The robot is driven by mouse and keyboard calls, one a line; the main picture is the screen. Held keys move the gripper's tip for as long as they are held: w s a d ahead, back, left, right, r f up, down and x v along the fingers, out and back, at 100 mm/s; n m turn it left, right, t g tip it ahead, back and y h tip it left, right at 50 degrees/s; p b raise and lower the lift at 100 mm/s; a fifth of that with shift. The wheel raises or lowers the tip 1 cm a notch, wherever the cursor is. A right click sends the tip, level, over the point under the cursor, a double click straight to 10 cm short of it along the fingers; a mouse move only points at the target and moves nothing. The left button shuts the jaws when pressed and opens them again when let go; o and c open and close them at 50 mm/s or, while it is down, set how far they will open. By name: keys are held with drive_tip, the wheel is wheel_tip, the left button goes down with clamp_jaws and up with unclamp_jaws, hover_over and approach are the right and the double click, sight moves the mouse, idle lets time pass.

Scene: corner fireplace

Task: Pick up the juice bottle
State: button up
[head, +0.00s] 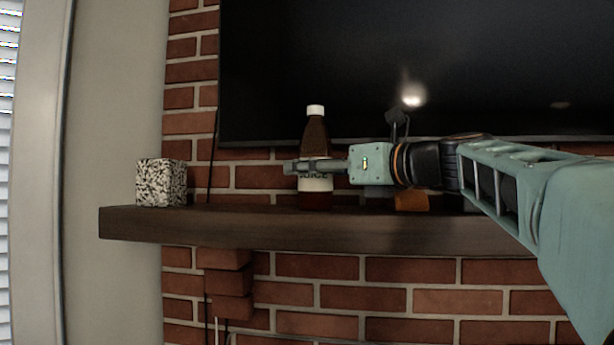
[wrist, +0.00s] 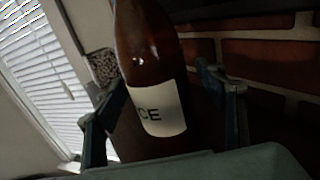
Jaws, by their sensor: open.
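The juice bottle (head: 315,135) is brown with a white cap and a pale label. It stands upright on the dark wooden mantel (head: 250,228). My gripper (head: 300,167) is open and level with the label, and its fingers overlap the bottle in the head view. In the wrist view the bottle (wrist: 152,70) stands between the two spread fingers of my gripper (wrist: 165,105), with part of the label's lettering showing. The bottle's base is hidden there. I cannot tell whether either finger touches it.
A black-and-white speckled cube (head: 161,183) stands on the mantel to the left. An orange-brown object (head: 411,200) sits on the mantel below my wrist, partly hidden. A large dark screen (head: 400,70) hangs on the brick wall (head: 330,270) behind. The mantel between cube and bottle is clear.

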drive_tip(key=shift+s+d, duration=0.1)
drive_tip(key=shift+s, duration=0.05)
drive_tip(key=shift+c, duration=1.4)
clamp_jaws()
drive_tip(key=shift+r, duration=0.1)
drive_tip(key=shift+r, duration=0.15)
